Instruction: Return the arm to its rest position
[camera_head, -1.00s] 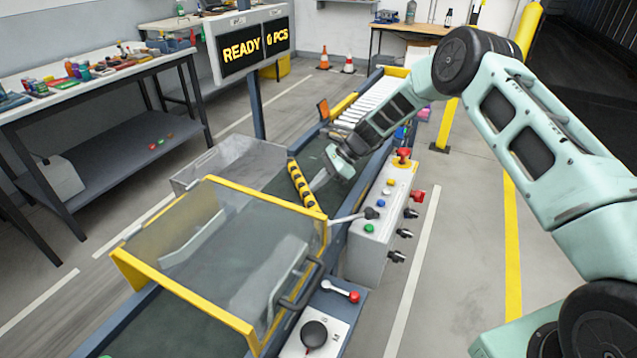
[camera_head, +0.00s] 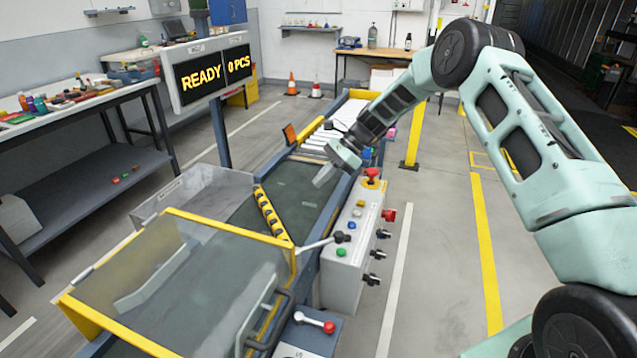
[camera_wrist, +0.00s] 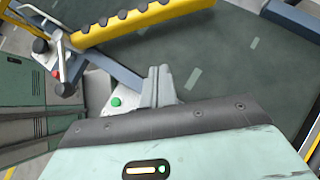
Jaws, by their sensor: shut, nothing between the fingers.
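My arm reaches from the right edge of the head view toward the conveyor. My gripper (camera_head: 324,176) is shut and empty. It hangs above the dark conveyor belt (camera_head: 302,203), near the belt's right side rail. In the wrist view the closed fingers (camera_wrist: 158,88) show in front of the belt, beside the control box. I see nothing held. I cannot tell exactly how high the fingertips are above the belt.
Near the gripper stand the control box (camera_head: 346,260) with a red mushroom button (camera_head: 371,176) and a lever (camera_head: 325,242). A yellow roller bar (camera_head: 270,215) and a clear yellow-framed guard (camera_head: 180,270) are nearer. A display (camera_head: 210,75) reads "READY 0 PCS". Floor at right is clear.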

